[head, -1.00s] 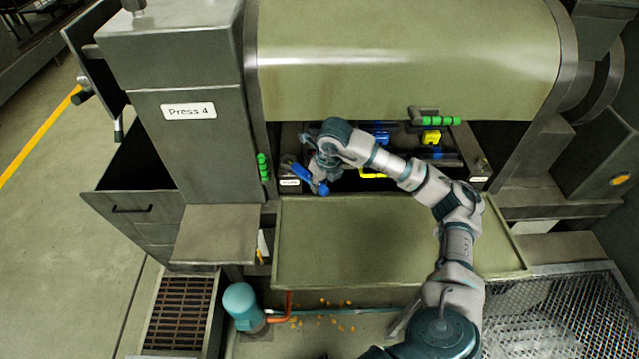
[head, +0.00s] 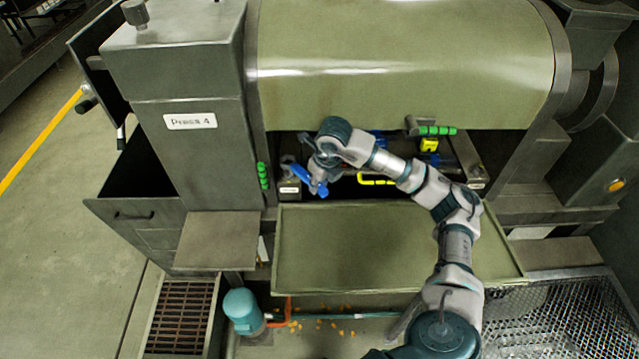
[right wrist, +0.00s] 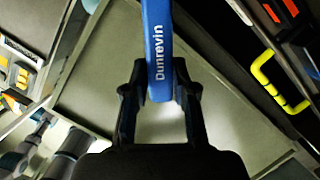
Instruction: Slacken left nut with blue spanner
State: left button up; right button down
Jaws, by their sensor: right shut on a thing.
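My right gripper (head: 318,177) is shut on the blue spanner (head: 303,178), at the left end of the opening under the press hood. The spanner's upper-left end lies by a dark grey fitting (head: 287,161) above a small white label. The left nut cannot be made out clearly there, and I cannot tell whether the spanner is seated on it. My left gripper is not in view.
A yellow handle (head: 377,181) lies right of my gripper, also in the right wrist view (right wrist: 272,80). Green-gripped levers (head: 263,176) (head: 436,130) flank the opening. The wide tray (head: 390,255) below is empty. A teal motor (head: 241,307) stands below left.

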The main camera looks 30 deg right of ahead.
jog(key=shift+s, duration=0.1)
jog(key=s+a+r, duration=0.1)
jog(key=s+a, duration=0.5)
jog(key=s, duration=0.5)
jog(key=shift+a+r, duration=0.25)
jog(key=shift+a, duration=0.15)
dwell(0.3)
